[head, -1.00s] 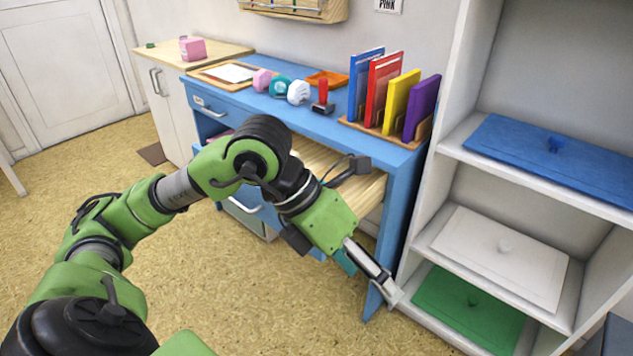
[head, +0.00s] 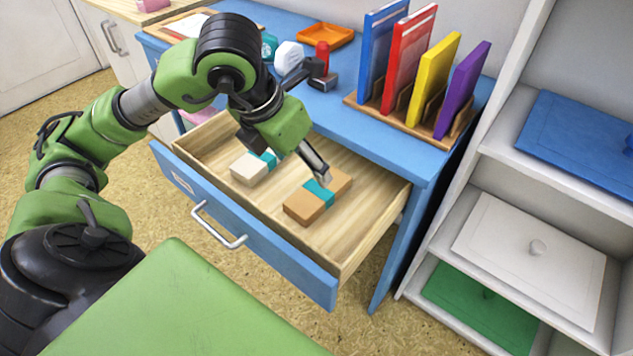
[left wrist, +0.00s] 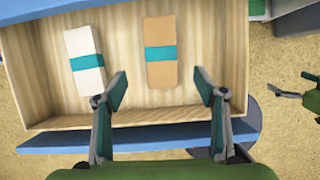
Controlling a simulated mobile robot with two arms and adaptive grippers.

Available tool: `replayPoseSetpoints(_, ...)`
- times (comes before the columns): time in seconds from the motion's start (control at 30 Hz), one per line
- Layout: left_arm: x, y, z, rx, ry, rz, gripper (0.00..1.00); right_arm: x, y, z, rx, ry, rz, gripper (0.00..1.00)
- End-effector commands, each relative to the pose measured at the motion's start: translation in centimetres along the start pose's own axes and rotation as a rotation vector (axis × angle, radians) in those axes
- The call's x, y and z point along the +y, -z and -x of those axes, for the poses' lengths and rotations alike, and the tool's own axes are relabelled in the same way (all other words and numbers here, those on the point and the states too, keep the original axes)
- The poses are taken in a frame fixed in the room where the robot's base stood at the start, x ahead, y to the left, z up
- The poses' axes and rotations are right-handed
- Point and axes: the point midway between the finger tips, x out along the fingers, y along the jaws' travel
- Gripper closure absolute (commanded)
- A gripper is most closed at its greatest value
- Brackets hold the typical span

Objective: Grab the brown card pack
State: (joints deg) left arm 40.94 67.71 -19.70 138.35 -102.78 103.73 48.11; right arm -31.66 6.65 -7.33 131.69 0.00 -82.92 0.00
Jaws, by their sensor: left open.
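The brown card pack (head: 303,207) lies in the open drawer, with a teal band around its middle. In the left wrist view the brown card pack (left wrist: 161,72) lies beyond the fingertips, roughly centred between them. My left gripper (head: 303,170) is over the drawer, open and empty. Its two fingers show apart in the left wrist view (left wrist: 160,90). In the head view a finger overlaps the pack's far part; I cannot tell the exact gap. What looks like my right gripper (left wrist: 306,92) shows small at the left wrist view's right edge, its jaws unclear.
A white card pack (head: 249,169) with a teal band lies left of the brown one in the drawer (head: 362,236). Blue desk top above holds a rack of coloured folders (head: 425,125) and stamps. A white shelf unit (head: 495,160) stands to the right.

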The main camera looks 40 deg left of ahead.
Motion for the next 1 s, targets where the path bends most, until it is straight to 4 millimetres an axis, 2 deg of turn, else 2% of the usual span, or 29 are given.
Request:
replayPoseSetpoints(0.1,-0.1,0.3,-2.6,0.007,0.003,0.002,0.35,0.1,0.1,1.8,0.014,-0.002,-0.001,0.04)
replayPoseSetpoints(0.23,-0.1,0.3,-4.8,0.005,0.003,0.0,0.35,0.1,0.1,3.7,0.022,-0.004,-0.002,0.04)
replayPoseSetpoints(0.33,0.0,0.2,-6.2,0.004,0.002,0.002,0.35,0.1,-0.1,3.6,0.02,-0.004,-0.002,0.04)
replayPoseSetpoints(0.57,0.0,0.2,-7.8,0.004,0.002,0.0,0.35,0.2,-0.1,3.6,0.021,-0.004,-0.002,0.04)
replayPoseSetpoints(0.8,0.0,0.2,-11.4,0.004,0.003,0.001,0.35,0.1,-0.4,2.8,0.02,-0.004,-0.002,0.04)
replayPoseSetpoints(1.0,0.0,0.1,-12.2,0.001,0.0,-0.001,0.35,0.1,-0.4,2.7,0.02,-0.004,-0.002,0.04)
